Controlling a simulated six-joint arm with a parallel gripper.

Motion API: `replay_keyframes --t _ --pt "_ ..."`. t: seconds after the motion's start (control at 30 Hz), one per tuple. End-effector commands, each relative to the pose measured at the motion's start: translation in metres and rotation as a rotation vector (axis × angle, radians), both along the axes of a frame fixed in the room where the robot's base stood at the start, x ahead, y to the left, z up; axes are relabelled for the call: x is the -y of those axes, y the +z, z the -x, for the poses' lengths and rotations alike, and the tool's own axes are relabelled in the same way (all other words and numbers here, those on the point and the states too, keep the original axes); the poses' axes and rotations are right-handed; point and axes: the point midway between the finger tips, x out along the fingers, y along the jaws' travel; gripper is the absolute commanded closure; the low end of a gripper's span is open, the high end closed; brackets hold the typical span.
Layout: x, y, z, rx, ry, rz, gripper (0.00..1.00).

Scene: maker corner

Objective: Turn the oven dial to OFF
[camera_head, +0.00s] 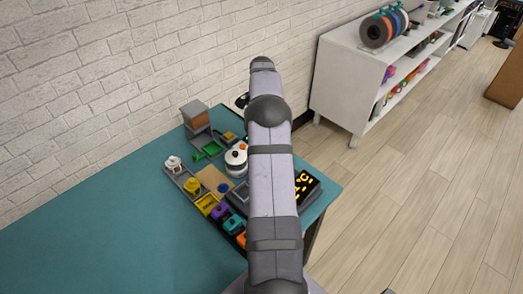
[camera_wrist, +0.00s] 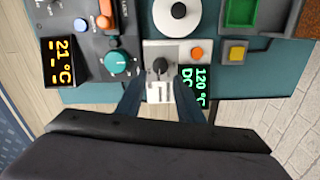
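In the wrist view, a dark knob (camera_wrist: 160,66) stands on a pale panel (camera_wrist: 150,48) beside a black display (camera_wrist: 194,85) with green text that reads like 120 °C. I take this knob for the oven dial; its pointer setting is too small to read. A white label lies just below it. My gripper (camera_wrist: 158,88) is open, its two dark fingers apart on either side of the label, with the tips near the knob. I cannot tell whether they touch it. In the head view my arm hides the knob and the gripper.
A teal dial (camera_wrist: 119,62) and an orange slider (camera_wrist: 105,18) sit left of the knob, by a display (camera_wrist: 62,60) reading 21 °C. An orange button (camera_wrist: 197,53), a yellow button (camera_wrist: 236,52) and a green tray (camera_wrist: 240,14) lie to the right. The teal table (camera_head: 110,240) is clear at left.

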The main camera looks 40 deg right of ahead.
Motion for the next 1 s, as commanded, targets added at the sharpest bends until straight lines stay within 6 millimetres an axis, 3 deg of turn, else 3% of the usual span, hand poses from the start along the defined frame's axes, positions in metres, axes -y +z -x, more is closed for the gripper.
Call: replay_keyframes --t 0.27,0.7,1.0 --pt "0.000 -0.011 0.000 -0.001 0.001 -0.001 0.66" --pt "-0.001 -0.062 0.000 -0.001 0.002 -0.001 0.66" --pt "0.000 -0.073 0.000 0.001 0.003 0.001 0.66"
